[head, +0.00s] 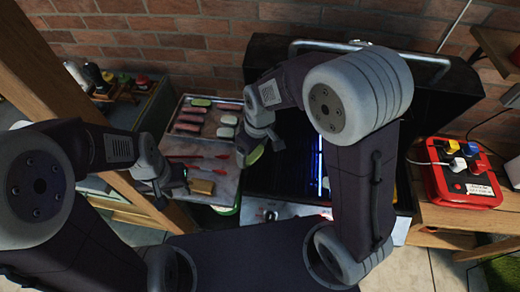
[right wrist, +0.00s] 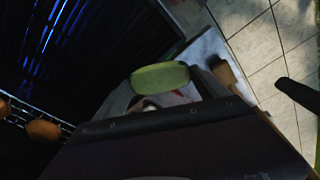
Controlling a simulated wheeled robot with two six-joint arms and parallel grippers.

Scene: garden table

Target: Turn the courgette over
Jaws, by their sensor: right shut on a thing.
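The courgette slice (head: 254,155) is green and oval. It hangs tilted at the tips of my right gripper (head: 247,147), over the left edge of the grill. In the right wrist view the slice (right wrist: 160,76) shows its pale green face. The black grill (head: 290,190) is partly covered by my right arm, with a blue glow inside.
A tray (head: 222,105) with red pieces and several green slices stands left of the grill. Red-handled tools (head: 190,157) lie in front of it. A red power box (head: 462,185) with plugs sits on the wooden shelf at the right. A brick wall closes the back.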

